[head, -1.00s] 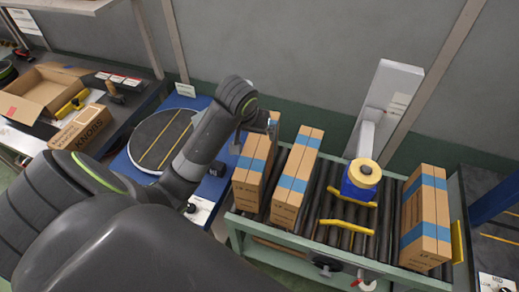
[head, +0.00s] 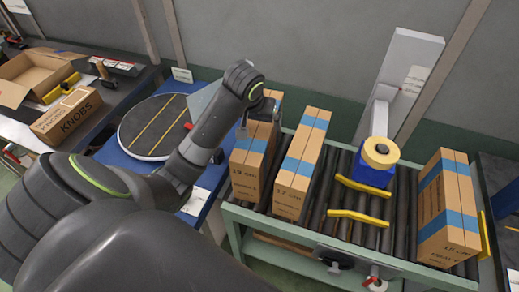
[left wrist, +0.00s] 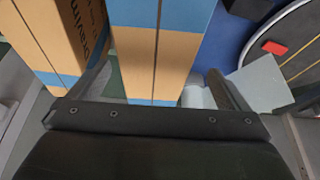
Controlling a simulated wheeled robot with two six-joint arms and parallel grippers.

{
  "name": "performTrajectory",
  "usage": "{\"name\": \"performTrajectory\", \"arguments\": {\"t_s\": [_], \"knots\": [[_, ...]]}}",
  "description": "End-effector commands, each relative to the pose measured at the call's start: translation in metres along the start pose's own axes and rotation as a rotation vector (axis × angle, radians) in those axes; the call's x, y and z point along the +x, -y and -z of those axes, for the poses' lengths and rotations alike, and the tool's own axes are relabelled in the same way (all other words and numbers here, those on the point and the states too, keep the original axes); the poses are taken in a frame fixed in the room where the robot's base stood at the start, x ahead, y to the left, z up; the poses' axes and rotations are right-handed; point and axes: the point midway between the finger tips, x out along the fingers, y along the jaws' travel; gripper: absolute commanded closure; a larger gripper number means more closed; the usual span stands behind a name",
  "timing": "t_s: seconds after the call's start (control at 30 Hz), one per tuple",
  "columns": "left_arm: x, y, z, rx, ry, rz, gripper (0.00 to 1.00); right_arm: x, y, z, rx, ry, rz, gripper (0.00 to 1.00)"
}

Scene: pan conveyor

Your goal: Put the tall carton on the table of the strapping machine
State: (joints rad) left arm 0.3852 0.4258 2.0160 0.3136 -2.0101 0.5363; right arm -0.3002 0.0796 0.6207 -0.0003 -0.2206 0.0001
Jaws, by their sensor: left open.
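Three cartons with blue tape stand upright on the roller conveyor (head: 310,232). The left one (head: 248,178) is marked 19 cm and the middle one (head: 293,180) 17 cm; a third carton (head: 447,212) stands at the right end. My left gripper (head: 259,116) is open at the top of the left carton. In the left wrist view a taped carton (left wrist: 160,50) lies between its spread fingers (left wrist: 160,85), with another carton (left wrist: 58,38) beside it at left. I cannot tell whether the fingers touch it. My right gripper is out of view.
A blue unit with a yellow roll (head: 378,165) and yellow bars stands between the middle and right cartons. At left are a round turntable (head: 150,128) on a blue base and a bench with an open box (head: 35,72) and KNOBS carton (head: 68,115). A blue frame stands at far right.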

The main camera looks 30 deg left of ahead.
Motion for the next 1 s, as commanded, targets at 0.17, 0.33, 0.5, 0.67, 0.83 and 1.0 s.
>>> {"name": "performTrajectory", "arguments": {"t_s": [0.17,0.33,0.5,0.67,0.83,1.0], "knots": [[0.010,0.000,0.000,0.000,-0.001,0.000,0.02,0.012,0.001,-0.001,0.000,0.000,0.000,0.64],[0.016,-0.001,0.000,0.000,0.000,0.000,0.02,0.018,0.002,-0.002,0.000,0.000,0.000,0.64],[0.031,-0.004,0.002,0.000,-0.001,0.000,0.02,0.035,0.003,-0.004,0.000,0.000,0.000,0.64],[0.053,-0.006,0.005,-0.001,0.003,0.001,0.02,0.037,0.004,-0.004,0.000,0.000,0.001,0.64],[0.062,-0.006,0.006,0.000,0.001,0.000,0.02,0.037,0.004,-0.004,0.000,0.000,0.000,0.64],[0.062,-0.006,0.006,0.001,0.000,0.000,0.02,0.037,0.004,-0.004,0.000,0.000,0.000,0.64]]}}
